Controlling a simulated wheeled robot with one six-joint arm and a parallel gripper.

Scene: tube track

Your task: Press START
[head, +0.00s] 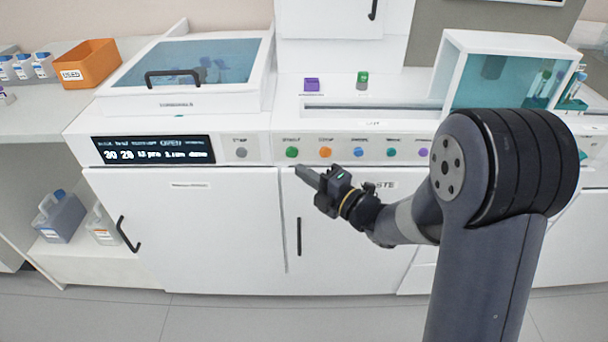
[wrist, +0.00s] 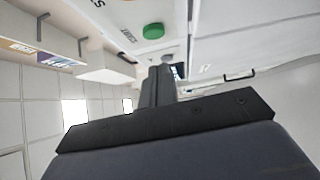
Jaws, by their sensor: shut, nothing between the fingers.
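The green button (head: 292,152) sits on the white front panel, first in the row of coloured buttons. Its small label is hard to read in the head view. In the wrist view the green button (wrist: 153,31) stands just beyond and slightly left of my fingertips, with a blurred word beside it. My gripper (head: 300,170) is shut and empty. In the head view its tips show just below and right of the green button, in front of the panel's lower edge. A gap to the button shows in the wrist view (wrist: 165,66).
A grey button (head: 241,152) sits left of the green one, beside a lit display (head: 153,150). An orange button (head: 325,152) and several others run to the right. White cabinet doors (head: 190,215) with black handles lie below. The floor in front is clear.

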